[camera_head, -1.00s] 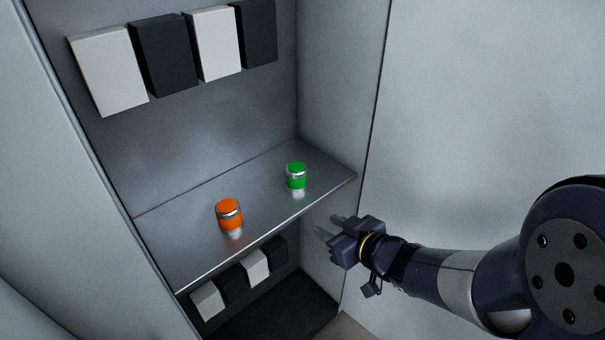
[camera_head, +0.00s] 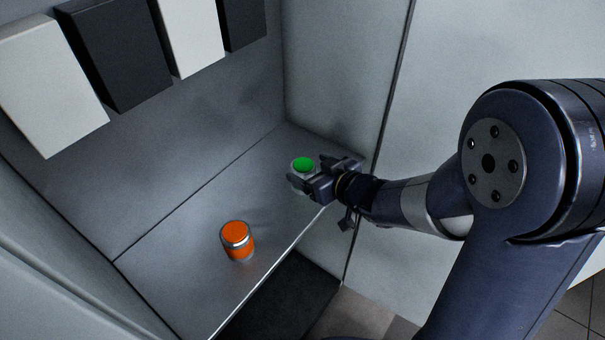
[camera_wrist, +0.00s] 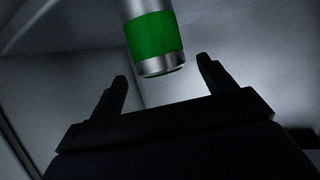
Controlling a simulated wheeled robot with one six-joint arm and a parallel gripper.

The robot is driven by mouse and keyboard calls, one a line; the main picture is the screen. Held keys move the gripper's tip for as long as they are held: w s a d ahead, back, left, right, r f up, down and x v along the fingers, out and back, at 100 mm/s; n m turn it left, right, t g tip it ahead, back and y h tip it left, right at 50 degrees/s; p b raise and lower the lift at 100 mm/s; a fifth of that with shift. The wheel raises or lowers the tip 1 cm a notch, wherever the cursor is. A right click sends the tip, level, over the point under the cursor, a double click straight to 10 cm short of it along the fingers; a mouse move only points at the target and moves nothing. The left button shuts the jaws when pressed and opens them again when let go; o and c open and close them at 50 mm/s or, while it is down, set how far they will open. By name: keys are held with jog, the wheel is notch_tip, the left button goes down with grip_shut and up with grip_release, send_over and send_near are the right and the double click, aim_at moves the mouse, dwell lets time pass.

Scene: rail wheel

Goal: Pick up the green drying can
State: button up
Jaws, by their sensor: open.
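The green drying can (camera_head: 303,164) stands on the metal shelf (camera_head: 185,245), near its right end. In the head view its lower part is partly hidden by my gripper (camera_head: 307,180). In the wrist view the green can (camera_wrist: 153,36) shows a green band and a silver end. It appears between and beyond the two fingertips of my gripper (camera_wrist: 163,72). The fingers are apart, and a gap shows between each finger and the can in that view. I cannot tell from the head view whether a finger touches the can.
An orange can (camera_head: 237,240) stands on the same shelf, left of and nearer than the green one. The cabinet side wall (camera_head: 340,80) rises close behind my gripper. White and black boxes (camera_head: 125,50) hang on the back wall. The shelf between the cans is clear.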

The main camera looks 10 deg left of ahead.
aim_at(299, 166)
jog(key=shift+f+p+x, duration=0.15)
jog(key=shift+p+x, duration=0.05)
jog(key=shift+x, duration=1.15)
jog(key=shift+f+p+x, duration=0.1)
jog(key=shift+p+x, duration=0.1)
jog(key=shift+x, duration=1.15)
jog(key=shift+s, duration=0.15)
jog(key=c, duration=1.2)
jog(key=shift+o, duration=0.2)
